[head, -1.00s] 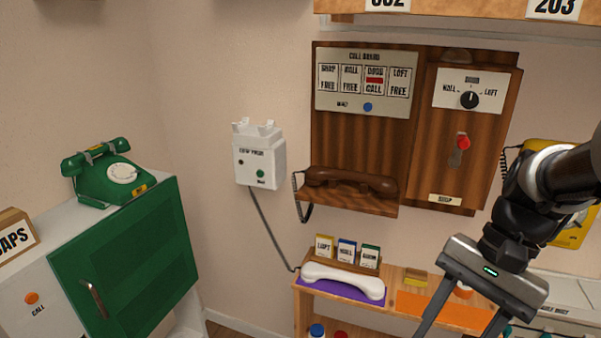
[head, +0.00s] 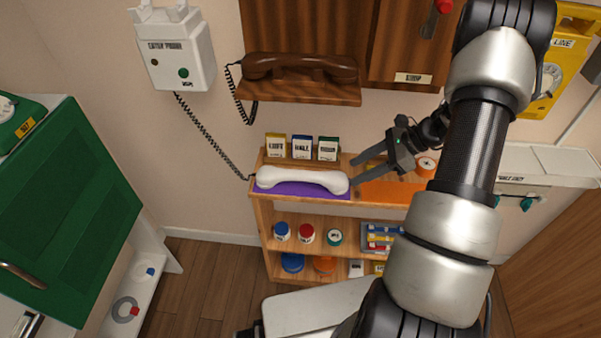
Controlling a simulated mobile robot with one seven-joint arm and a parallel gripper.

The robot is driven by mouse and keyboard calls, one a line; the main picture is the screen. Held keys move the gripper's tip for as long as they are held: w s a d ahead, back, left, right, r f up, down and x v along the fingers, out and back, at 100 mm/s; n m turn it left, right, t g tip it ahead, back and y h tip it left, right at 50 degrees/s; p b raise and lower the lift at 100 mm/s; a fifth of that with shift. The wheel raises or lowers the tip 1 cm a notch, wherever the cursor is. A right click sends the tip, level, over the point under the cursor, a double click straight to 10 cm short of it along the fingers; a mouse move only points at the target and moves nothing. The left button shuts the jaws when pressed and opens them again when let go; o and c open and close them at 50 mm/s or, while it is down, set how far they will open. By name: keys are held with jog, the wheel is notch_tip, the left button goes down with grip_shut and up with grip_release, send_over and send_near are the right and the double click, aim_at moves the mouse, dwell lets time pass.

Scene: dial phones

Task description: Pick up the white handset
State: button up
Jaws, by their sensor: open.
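The white handset (head: 302,179) lies across a purple mat (head: 290,190) on top of a wooden shelf unit. A dark coiled cord (head: 206,137) runs from its left end up to the white wall phone (head: 172,47). My gripper (head: 361,170) is open and empty, with its fingers pointing left. It is just right of the handset's right end in the picture and appears apart from it. How its height compares with the handset I cannot tell exactly.
Small label boxes (head: 302,148) stand behind the handset. An orange mat (head: 388,192) with an orange-and-white roll (head: 426,166) lies to the right. A brown handset (head: 300,68) rests on the wooden wall board above. A green cabinet (head: 65,210) stands left.

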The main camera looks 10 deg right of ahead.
send_near(306, 173)
jog(key=x, duration=0.4)
jog(key=shift+a+f, duration=0.25)
jog(key=shift+f, duration=0.05)
jog(key=b+x, duration=0.1)
jog(key=x, duration=0.4)
jog(key=shift+c, duration=0.4)
grip_shut()
